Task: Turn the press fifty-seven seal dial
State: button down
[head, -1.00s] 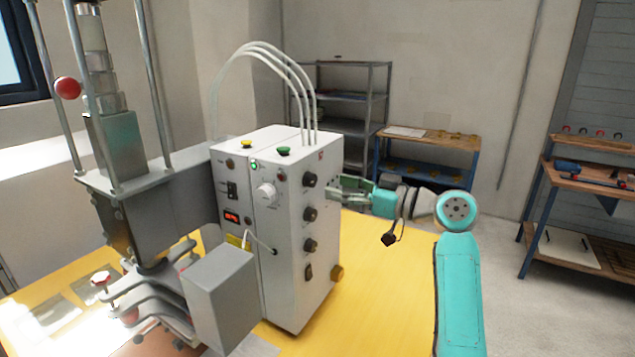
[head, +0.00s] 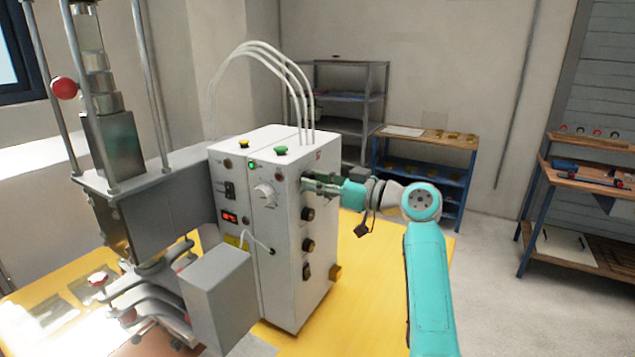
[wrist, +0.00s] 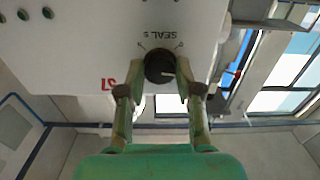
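The seal dial (wrist: 160,67) is a round black knob with a pale pointer line. "SEAL s" is printed beside it on the white control box (head: 283,225). In the head view it is the top knob on the box's right face, hidden behind my gripper (head: 318,183). In the wrist view my gripper (wrist: 160,68) has one finger on each side of the dial, with the fingertips very close to its rim. The fingers are apart; I cannot tell whether they touch the dial. A red mark (wrist: 107,84) sits on the same face.
White hoses (head: 270,48) arch over the box. The grey press (head: 165,200) stands left on the yellow table (head: 385,232).

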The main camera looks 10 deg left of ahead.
jog(key=shift+m, duration=0.3)
jog(key=shift+f+m, duration=0.2)
jog(key=shift+m, duration=15.6)
jog(key=c, duration=0.8)
grip_release()
